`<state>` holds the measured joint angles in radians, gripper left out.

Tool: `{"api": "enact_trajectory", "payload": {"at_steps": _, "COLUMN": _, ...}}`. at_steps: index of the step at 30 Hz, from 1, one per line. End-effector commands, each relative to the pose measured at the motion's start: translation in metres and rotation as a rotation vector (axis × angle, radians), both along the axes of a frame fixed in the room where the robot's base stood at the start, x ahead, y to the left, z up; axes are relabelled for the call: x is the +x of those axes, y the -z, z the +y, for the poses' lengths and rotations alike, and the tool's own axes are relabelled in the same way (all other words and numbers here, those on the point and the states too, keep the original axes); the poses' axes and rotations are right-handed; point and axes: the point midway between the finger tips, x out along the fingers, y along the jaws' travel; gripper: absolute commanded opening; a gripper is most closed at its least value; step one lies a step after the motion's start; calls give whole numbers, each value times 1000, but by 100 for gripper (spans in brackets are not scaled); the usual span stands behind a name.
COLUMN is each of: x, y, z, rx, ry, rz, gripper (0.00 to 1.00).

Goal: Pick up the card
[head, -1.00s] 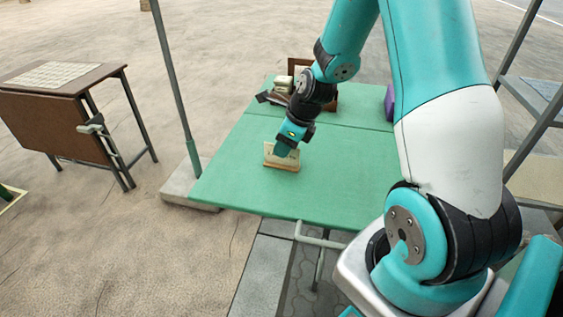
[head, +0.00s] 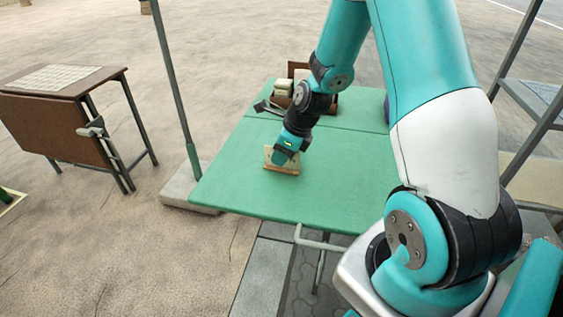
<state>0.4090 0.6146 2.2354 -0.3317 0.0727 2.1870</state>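A cream card (head: 268,153) stands on a small wooden base (head: 282,170) on the green table (head: 230,187). It looks upright or slightly tilted, and much of it is hidden behind my gripper. My gripper (head: 281,159) points down over the card and overlaps it in the head view. The fingers are too small and too hidden to show whether they are open or shut, or whether they touch the card.
A brown box with pale items (head: 285,88) stands at the table's back edge, with a dark object (head: 265,107) beside it. A grey pole (head: 175,85) rises left of the table. A brown table (head: 55,78) stands farther left. The green surface in front is clear.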

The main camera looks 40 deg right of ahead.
Motion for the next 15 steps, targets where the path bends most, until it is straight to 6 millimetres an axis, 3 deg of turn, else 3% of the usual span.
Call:
{"api": "enact_trajectory", "payload": {"at_steps": 5, "x": 0, "y": 0, "z": 0, "rx": 0, "ry": 0, "rz": 0, "gripper": 33}}
{"api": "enact_trajectory", "payload": {"at_steps": 9, "x": 0, "y": 0, "z": 0, "rx": 0, "ry": 0, "rz": 0, "gripper": 1}}
{"api": "enact_trajectory", "payload": {"at_steps": 15, "x": 0, "y": 0, "z": 0, "rx": 0, "ry": 0, "rz": 0, "gripper": 0}}
